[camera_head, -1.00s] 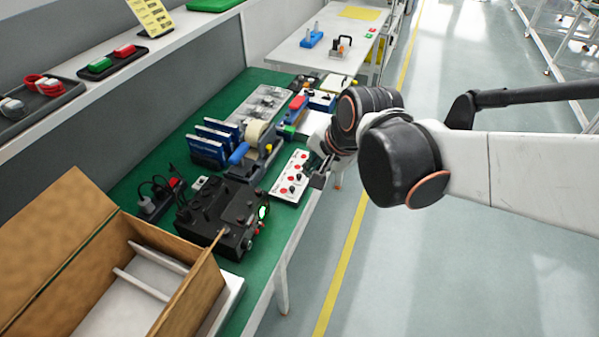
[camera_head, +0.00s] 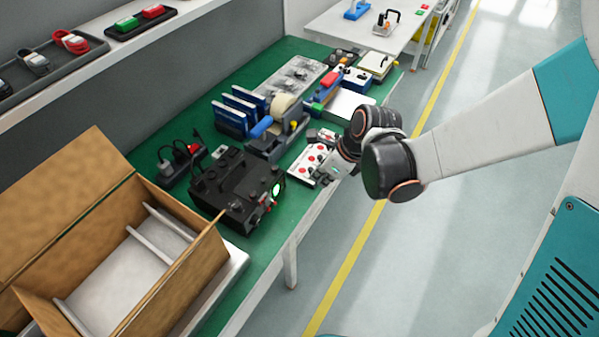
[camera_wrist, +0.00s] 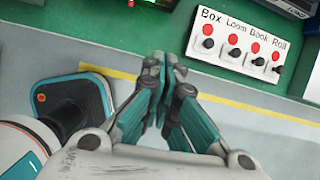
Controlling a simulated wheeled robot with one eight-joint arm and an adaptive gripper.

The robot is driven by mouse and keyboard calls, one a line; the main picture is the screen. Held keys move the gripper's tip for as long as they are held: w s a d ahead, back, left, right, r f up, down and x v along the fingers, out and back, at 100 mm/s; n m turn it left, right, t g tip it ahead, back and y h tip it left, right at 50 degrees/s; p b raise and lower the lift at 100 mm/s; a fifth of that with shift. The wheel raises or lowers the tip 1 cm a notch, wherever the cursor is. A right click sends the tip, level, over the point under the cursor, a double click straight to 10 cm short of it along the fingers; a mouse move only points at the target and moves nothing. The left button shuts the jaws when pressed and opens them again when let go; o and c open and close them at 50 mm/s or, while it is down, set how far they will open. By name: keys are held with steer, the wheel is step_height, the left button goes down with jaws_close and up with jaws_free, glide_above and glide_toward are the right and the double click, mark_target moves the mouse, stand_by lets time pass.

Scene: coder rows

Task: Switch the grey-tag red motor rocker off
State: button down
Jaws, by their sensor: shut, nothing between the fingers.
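A white switch panel (camera_head: 306,165) lies at the right edge of the green bench, with red round parts and black knobs. In the wrist view the panel (camera_wrist: 247,60) carries the labels Box, Loom, Book and Roll, each above a red disc and a black knob. I cannot make out a grey tag or tell which part is the red motor rocker. My gripper (camera_wrist: 163,62) is shut and empty, its fingertips left of the panel and apart from it in that picture. In the head view my gripper (camera_head: 326,178) is small and partly hidden at the panel's right end.
A black machine (camera_head: 225,185) with a lit green display stands left of the panel. An open cardboard box (camera_head: 200,270) is in front. A tape dispenser (camera_head: 285,115) and blue racks (camera_head: 235,115) stand behind. The aisle floor (camera_head: 400,270) right of the bench is clear.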

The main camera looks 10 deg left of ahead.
mark_target(282, 184)
steer(key=shift+s+a+f+m, duration=0.2)
steer(key=shift+s+f+m, duration=0.05)
steer(key=shift+m, duration=0.05)
steer(key=b+x, duration=0.4)
steer(key=x, duration=0.5)
steer(key=shift+a+f, duration=0.15)
steer(key=shift+f, duration=0.25)
steer(key=a, duration=0.1)
steer(key=w+a+b, duration=0.1)
steer(key=a, duration=0.1)
steer(key=shift+r, duration=0.15)
steer(key=shift+w+a+r, duration=0.15)
steer(key=shift+w+a, duration=0.05)
steer(key=shift+a, duration=0.2)
